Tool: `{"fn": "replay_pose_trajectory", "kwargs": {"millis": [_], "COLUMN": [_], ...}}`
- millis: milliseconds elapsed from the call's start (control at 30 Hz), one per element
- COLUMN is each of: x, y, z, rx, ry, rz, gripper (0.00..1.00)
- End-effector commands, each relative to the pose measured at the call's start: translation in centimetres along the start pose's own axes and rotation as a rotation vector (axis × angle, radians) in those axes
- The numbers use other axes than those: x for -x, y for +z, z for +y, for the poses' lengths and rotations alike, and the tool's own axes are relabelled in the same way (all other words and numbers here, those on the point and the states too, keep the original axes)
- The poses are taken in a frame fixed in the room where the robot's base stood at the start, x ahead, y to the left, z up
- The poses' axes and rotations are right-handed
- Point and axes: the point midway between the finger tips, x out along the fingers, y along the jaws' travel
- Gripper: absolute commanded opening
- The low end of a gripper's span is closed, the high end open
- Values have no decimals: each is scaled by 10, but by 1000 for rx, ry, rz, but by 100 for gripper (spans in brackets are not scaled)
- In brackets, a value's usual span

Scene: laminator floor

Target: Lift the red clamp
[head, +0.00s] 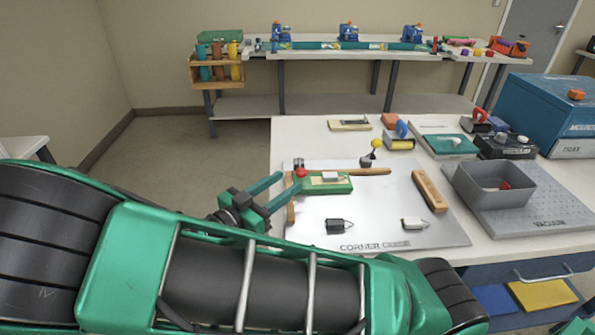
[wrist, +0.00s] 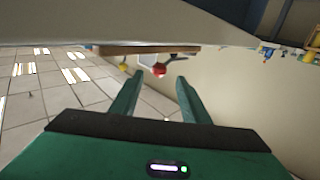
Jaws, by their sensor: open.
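The red clamp shows as a red ball knob (head: 301,172) at the left end of the green block on the corner guide board. Its lower part is hard to make out. My gripper (head: 291,181) is open and empty, reaching in from the left with its fingertips close to the red knob. In the wrist view, which looks upside down, the red knob (wrist: 159,71) appears between and just beyond the two open fingertips (wrist: 160,78). I cannot tell whether it is within the jaws' reach or touching.
A yellow-knobbed clamp (head: 376,144) stands at the board's back edge. A grey bin (head: 482,195) and blue machine (head: 550,110) stand right.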

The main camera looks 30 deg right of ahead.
Motion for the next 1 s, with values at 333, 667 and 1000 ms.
{"fn": "replay_pose_trajectory", "kwargs": {"millis": [333,667,1000], "x": [-56,-72,-72], "y": [0,0,0], "z": [0,0,0], "rx": [0,-1,-1], "ry": [1,-1,-1], "rz": [1,0,0], "gripper": [42,42,4]}}
